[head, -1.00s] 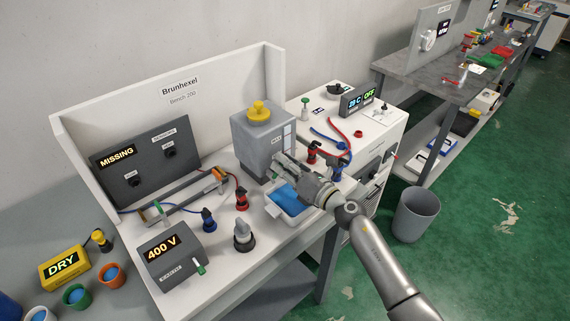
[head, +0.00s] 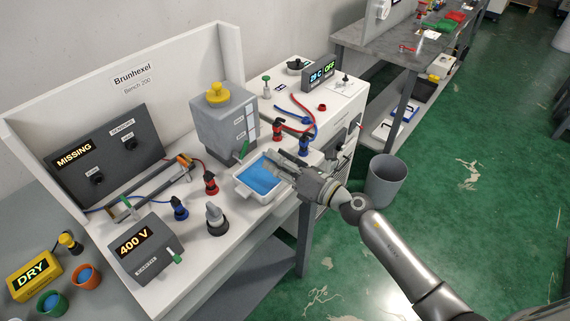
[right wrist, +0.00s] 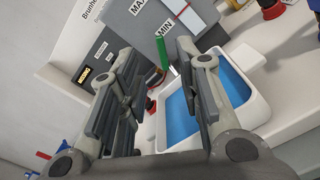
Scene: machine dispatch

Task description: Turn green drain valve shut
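The green drain valve lever (head: 244,149) is at the lower front of the grey tank (head: 216,122), just above the white tray (head: 246,187) of blue liquid. In the right wrist view the green lever (right wrist: 161,52) stands nearly upright in the picture, beyond the gap between my fingers. My right gripper (head: 281,163) is over the tray's right side, to the right of the lever and apart from it. In the right wrist view my right gripper (right wrist: 154,72) is open, with nothing between its fingers. My left gripper is not in view.
A grey knob (head: 215,217) and a red plug (head: 210,182) stand left of the tray. A 400 V box (head: 145,249) is at the front left. A grey bin (head: 385,181) stands on the floor.

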